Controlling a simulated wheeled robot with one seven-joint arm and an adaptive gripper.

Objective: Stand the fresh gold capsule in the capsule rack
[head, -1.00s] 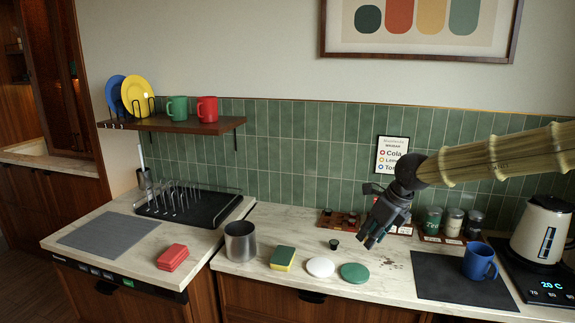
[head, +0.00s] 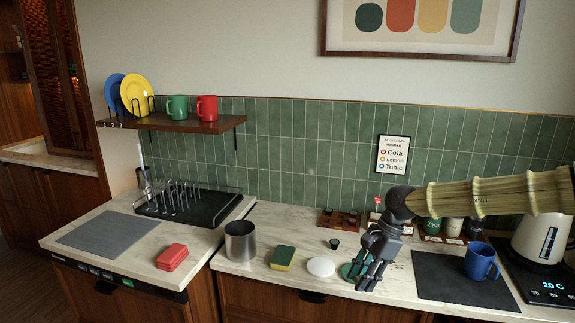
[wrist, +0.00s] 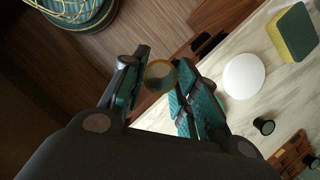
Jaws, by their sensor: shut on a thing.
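My gripper (head: 368,280) is low over the front part of the counter in the head view. In the wrist view, my gripper (wrist: 160,80) is shut on a round capsule with a gold rim and a dark middle, the gold capsule (wrist: 161,75). The fingers hide the capsule in the head view. The wooden capsule rack (head: 338,221) stands at the back of the counter, behind and left of my gripper. Part of the rack (wrist: 292,157) also shows at the lower right of the wrist view.
A dark capsule (head: 335,243) stands in front of the rack. A white disc (head: 321,267), a sponge (head: 283,257) and a steel canister (head: 240,240) lie to the left. A green disc (head: 348,270) is partly hidden by my gripper. A blue mug (head: 479,262) stands right.

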